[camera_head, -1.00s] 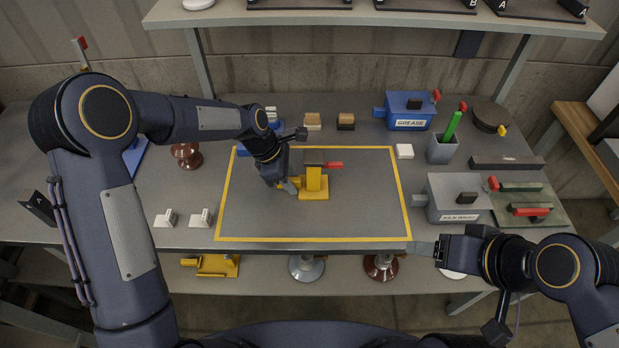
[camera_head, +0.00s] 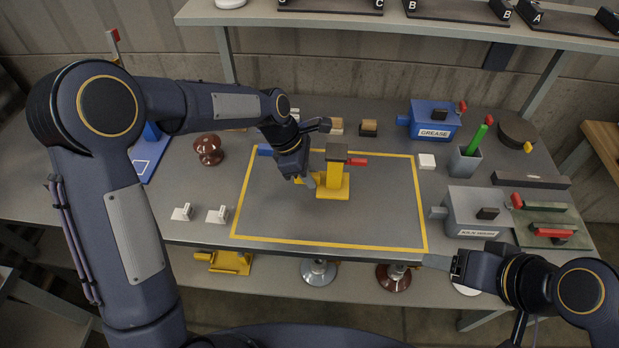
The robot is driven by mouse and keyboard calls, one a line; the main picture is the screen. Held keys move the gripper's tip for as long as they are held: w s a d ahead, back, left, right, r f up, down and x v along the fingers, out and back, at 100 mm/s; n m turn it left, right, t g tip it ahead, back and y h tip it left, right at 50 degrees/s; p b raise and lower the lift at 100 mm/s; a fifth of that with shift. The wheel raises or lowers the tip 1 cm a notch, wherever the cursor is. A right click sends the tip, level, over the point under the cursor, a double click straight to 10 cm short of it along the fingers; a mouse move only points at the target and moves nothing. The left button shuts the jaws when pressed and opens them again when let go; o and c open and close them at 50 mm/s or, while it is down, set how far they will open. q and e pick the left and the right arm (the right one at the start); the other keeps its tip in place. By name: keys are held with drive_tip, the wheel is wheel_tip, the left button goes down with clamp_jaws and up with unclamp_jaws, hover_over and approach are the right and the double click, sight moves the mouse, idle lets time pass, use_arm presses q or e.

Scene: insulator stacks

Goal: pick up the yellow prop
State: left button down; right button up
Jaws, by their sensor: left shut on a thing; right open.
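The yellow prop (camera_head: 334,176) stands upright inside the yellow-bordered area of the table. It has a dark block on top, a red handle (camera_head: 357,161) pointing right and a flat yellow foot. My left gripper (camera_head: 308,181) reaches down at the prop's left side, low near its foot, and is shut on it; the exact contact is partly hidden by the gripper. I cannot tell whether the foot is clear of the table. My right gripper (camera_head: 438,262) is open and empty at the table's front edge, to the right.
Another yellow piece (camera_head: 230,262) lies on the lower shelf. A blue grease box (camera_head: 433,122), grey box (camera_head: 475,215) and grey cup (camera_head: 465,162) stand on the right. A brown insulator (camera_head: 208,150) and small white pieces (camera_head: 217,215) stand left. The bordered area's right side is clear.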

use_arm(q)
drive_tip(key=s+d+r, duration=0.1)
drive_tip(key=s+r, duration=0.7)
drive_tip(key=s, duration=0.4)
drive_tip(key=shift+s+d+b, duration=0.15)
drive_tip(key=shift+s+b, duration=0.05)
drive_tip(key=shift+b, duration=0.2)
use_arm(e)
drive_tip(key=shift+s+f, duration=0.1)
drive_tip(key=shift+f, duration=0.35)
use_arm(q)
drive_tip(key=shift+w+a+f+b, duration=0.25)
drive_tip(key=shift+w+f+b, duration=0.25)
drive_tip(key=shift+w+f, duration=1.75)
drive_tip(key=shift+w+a+f+b, duration=0.2)
drive_tip(key=shift+w+f+b, duration=0.35)
drive_tip(key=shift+w+f, duration=1.6)
drive_tip(key=shift+w+a+f+b, duration=0.25)
drive_tip(key=shift+w+f+b, duration=0.25)
drive_tip(key=shift+w+f, duration=1.75)
use_arm(e)
drive_tip(key=shift+f, duration=1.6)
use_arm(q)
drive_tip(key=shift+w+r, duration=0.2)
drive_tip(key=shift+w, duration=0.1)
